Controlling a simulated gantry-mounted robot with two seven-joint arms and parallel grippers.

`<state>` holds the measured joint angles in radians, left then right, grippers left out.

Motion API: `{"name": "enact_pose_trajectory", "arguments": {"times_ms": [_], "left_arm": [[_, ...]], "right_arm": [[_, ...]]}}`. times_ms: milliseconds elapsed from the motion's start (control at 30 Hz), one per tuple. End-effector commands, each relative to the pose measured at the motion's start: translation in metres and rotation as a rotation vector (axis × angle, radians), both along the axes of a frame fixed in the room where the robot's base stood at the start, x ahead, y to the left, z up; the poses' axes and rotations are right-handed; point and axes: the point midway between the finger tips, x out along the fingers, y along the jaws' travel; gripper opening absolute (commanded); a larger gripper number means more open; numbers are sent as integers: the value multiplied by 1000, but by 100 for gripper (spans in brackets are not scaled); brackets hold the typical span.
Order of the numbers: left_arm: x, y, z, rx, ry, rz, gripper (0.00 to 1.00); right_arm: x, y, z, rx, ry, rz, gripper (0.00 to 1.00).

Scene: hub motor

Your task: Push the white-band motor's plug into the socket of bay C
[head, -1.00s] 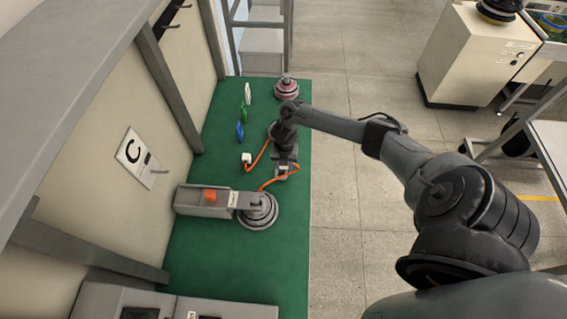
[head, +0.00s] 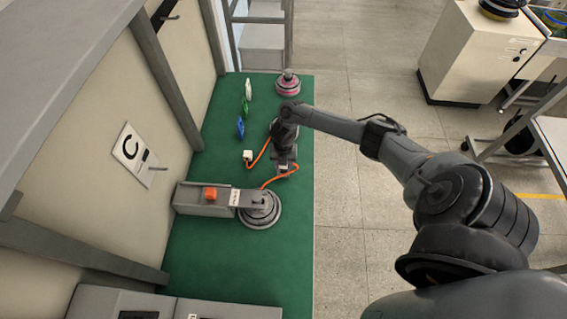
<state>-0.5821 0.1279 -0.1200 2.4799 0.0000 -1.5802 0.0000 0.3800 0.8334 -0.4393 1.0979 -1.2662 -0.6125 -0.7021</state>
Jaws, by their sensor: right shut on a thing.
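My right gripper (head: 285,168) is over the green bench top and is shut on what looks like the orange cable (head: 279,180). Its fingertips are small and partly hidden by the wrist. The cable shows on both sides of the gripper. A white plug-like block (head: 248,155) is at the cable's left end, left of the gripper. A grey round motor (head: 260,209) stands below the gripper in the picture, at the cable's other end. A white band cannot be made out on it. The bay C sign (head: 134,153) is on the left wall. I cannot make out a socket opening clearly.
A pink-banded motor (head: 288,84) stands at the far end. Another motor is partly hidden behind my wrist. Grey boxes (head: 135,304) fill the near end.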

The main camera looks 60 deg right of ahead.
Motion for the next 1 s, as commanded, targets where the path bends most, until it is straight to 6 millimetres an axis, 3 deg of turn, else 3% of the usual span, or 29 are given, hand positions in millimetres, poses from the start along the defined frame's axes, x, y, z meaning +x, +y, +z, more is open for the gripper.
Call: {"name": "enact_pose_trajectory", "arguments": {"times_ms": [1000], "left_arm": [[1, -1, -9, -6, -2, 3, 47]], "right_arm": [[1, -2, -11, 0, 0, 0, 1]]}}
